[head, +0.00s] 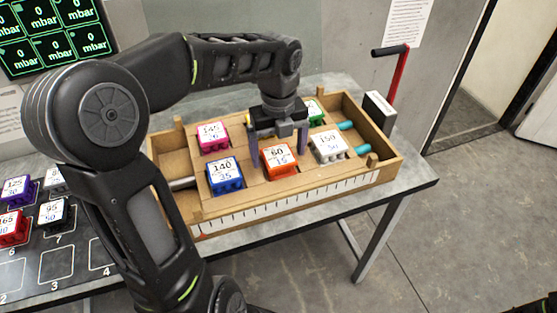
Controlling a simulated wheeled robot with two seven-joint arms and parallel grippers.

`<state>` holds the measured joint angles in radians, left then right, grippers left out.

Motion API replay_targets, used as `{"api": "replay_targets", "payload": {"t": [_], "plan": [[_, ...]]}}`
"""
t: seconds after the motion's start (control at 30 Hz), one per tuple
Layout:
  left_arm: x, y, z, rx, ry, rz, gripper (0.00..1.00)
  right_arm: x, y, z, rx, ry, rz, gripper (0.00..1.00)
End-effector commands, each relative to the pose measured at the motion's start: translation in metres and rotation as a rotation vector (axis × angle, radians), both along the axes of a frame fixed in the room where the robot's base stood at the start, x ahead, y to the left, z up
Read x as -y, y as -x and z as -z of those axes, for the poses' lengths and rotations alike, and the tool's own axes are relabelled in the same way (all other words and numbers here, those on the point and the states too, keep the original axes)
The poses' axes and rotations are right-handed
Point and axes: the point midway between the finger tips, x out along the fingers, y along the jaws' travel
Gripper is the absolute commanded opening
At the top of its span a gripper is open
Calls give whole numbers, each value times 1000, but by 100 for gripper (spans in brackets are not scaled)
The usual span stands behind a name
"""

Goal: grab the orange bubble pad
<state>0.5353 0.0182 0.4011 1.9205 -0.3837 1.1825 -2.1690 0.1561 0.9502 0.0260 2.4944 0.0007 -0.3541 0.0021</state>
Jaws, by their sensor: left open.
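The orange bubble pad (279,160) is a small block with a white label reading 60 over 15. It sits in the middle of a wooden tray (285,205). My left gripper (278,148) points down right over the orange pad, just behind it in the picture. Its jaws are open, with one finger on the left side of the pad and one on the right. I cannot tell whether the fingers touch it. My right gripper does not show.
Close by in the tray are a pink block (211,137), a blue block (225,175), a white block (329,147) and a partly hidden green block (316,111). A red crank handle (398,75) rises at the tray's far right. More blocks stand on a numbered board (58,262) at left.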

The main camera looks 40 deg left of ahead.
Motion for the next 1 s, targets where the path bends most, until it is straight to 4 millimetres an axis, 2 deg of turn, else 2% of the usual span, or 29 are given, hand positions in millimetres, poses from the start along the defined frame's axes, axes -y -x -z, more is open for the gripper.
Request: {"api": "replay_targets", "payload": {"t": [0.27,1.0], "plan": [[0,0,0,0,0,0,87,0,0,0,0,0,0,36],[0,0,0,0,0,0,27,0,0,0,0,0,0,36]]}}
